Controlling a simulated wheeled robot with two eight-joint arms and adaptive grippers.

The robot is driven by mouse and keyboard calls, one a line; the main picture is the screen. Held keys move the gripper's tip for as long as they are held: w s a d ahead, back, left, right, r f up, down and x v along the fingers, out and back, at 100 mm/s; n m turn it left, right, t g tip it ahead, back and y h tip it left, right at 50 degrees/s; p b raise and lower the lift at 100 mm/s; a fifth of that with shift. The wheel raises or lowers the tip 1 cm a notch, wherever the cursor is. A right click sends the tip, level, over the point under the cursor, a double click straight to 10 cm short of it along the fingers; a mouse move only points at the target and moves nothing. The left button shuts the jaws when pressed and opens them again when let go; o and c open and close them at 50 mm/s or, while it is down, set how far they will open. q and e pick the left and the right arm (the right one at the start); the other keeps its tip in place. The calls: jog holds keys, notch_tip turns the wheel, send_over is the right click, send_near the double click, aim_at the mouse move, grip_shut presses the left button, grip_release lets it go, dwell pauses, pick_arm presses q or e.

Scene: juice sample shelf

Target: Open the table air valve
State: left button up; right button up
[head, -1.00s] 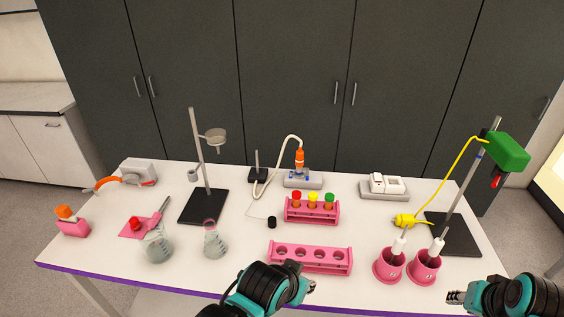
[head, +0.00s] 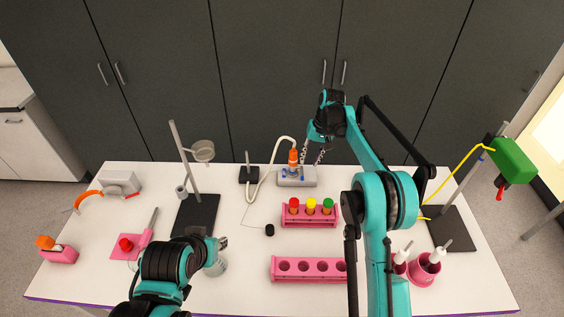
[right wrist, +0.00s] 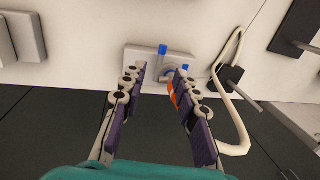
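The table air valve is a light grey box (head: 309,177) with small blue handles and an orange fitting (head: 293,158) at the back middle of the table. In the right wrist view the grey box (right wrist: 135,54) shows beyond the fingertips, with one blue handle (right wrist: 163,50) standing out. My right gripper (head: 314,158) is open and empty at the valve, with its fingers apart (right wrist: 158,78) on either side of the view. One finger partly hides the orange fitting (right wrist: 172,93). I cannot tell whether it touches. My left gripper (head: 221,243) is over the front left; its opening is unclear.
A white hose (head: 270,160) runs from the fitting towards a small black stand (head: 249,174). A pink rack (head: 310,220) with capped tubes stands in front of the valve, and an empty pink rack (head: 290,277) is nearer.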

aim_at(302, 173)
jog(key=f, duration=0.2)
jog(key=a+f, duration=0.1)
jog(key=f, duration=0.2)
jog(key=f+b, duration=0.1)
jog(key=f, duration=0.2)
jog(key=shift+a, duration=0.4)
jog(key=shift+r, duration=0.1)
grip_shut()
